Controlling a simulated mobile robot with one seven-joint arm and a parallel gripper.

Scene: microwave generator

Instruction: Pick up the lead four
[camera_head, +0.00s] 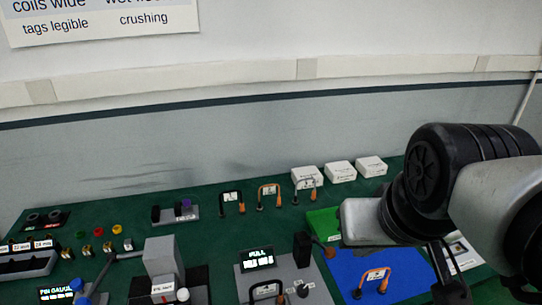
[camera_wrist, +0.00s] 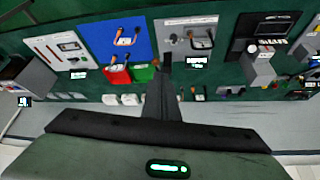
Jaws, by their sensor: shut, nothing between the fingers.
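Several U-shaped leads with white tags are in view; the tags are too small to read, so I cannot tell which is lead four. Another orange lead (camera_head: 374,275) is on the blue mat (camera_head: 405,265). In the wrist view, my gripper (camera_wrist: 167,62) is shut and empty, apart from the leads.
White boxes (camera_head: 340,171) stand along the back by the wall. A grey block device (camera_head: 162,257) and a small rack (camera_head: 176,213) stand left. Bare green bench shows between them.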

